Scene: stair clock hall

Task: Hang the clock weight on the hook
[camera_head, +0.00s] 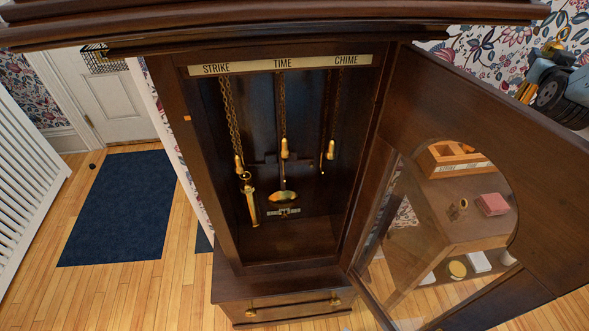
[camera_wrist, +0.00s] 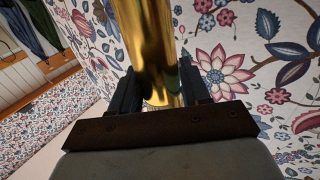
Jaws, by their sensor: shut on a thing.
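My gripper (camera_wrist: 157,92) is shut on a brass clock weight (camera_wrist: 148,45), a shiny cylinder between two black fingers in the wrist view. Its upper end runs out of the picture. In the head view the tall dark clock case (camera_head: 215,180) stands open, with a strip (camera_head: 280,66) reading STRIKE, TIME, CHIME. A chain with a brass end hangs under each word. A slim brass weight (camera_head: 251,205) hangs below the STRIKE chain end (camera_head: 239,166). The TIME end (camera_head: 284,148) and CHIME end (camera_head: 331,151) show no weight below them.
The glazed clock door (camera_head: 480,120) swings out to the right. A pendulum bob (camera_head: 283,196) hangs inside, low in the middle. Behind the door glass, a wooden tray (camera_head: 455,157) and a pink box (camera_head: 492,204) sit on furniture. A blue mat (camera_head: 120,210) lies at left.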

